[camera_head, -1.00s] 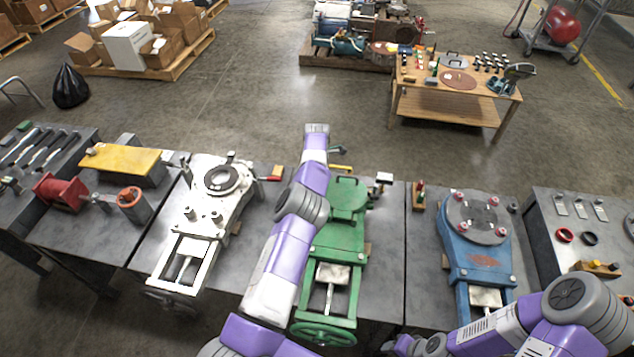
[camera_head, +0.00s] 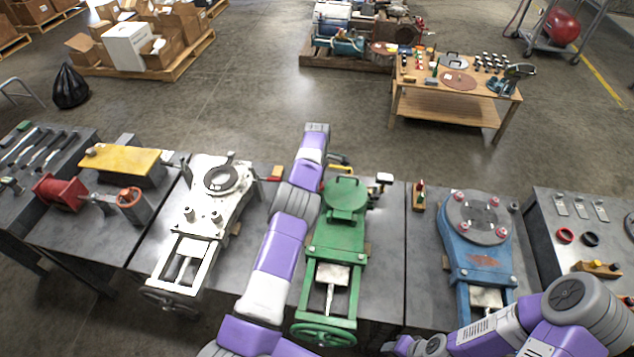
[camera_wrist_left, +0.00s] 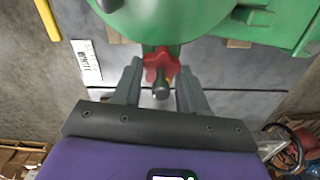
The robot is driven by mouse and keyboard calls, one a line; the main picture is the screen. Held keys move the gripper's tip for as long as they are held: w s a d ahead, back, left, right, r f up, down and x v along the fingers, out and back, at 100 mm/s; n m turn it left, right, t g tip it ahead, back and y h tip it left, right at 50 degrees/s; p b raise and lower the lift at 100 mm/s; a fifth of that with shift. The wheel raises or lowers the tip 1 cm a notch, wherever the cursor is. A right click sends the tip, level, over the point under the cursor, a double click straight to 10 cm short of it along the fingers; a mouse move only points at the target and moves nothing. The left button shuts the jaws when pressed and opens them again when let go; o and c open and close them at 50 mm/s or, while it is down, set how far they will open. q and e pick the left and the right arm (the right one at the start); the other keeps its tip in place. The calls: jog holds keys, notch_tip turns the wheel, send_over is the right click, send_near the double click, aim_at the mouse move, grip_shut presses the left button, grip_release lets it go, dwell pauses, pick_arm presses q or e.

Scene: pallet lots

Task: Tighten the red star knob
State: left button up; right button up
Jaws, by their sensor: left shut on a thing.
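The red star knob (camera_wrist_left: 160,66) sits on a bolt under the edge of the green round casting in the left wrist view. My left gripper (camera_wrist_left: 160,92) has its two grey fingers on either side of the knob and is shut on it. The bolt's rounded end points out between the fingers. In the head view my left arm reaches over the bench beside the green machine (camera_head: 345,240), with its hand near the machine's far end. The knob cannot be made out clearly there. My right arm shows at the bottom right, but its gripper is not in view.
A white machine (camera_head: 208,205) stands left of the green one and a blue machine (camera_head: 470,255) stands right. Floor behind the bench is clear up to a wooden table (camera_head: 440,104).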

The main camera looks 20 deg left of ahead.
pick_arm(q)
jog(key=m, duration=0.5)
jog(key=shift+w+m, duration=0.1)
jog(key=shift+m, duration=0.2)
jog(key=m, duration=0.5)
jog(key=shift+w, duration=0.1)
jog(key=m, duration=0.5)
jog(key=shift+d+m, duration=0.15)
jog(key=shift+m, duration=0.25)
jog(key=m, duration=0.5)
jog(key=shift+d, duration=0.15)
jog(key=shift+m, duration=0.4)
jog(key=o, duration=1.1)
jog(key=shift+c, duration=0.2)
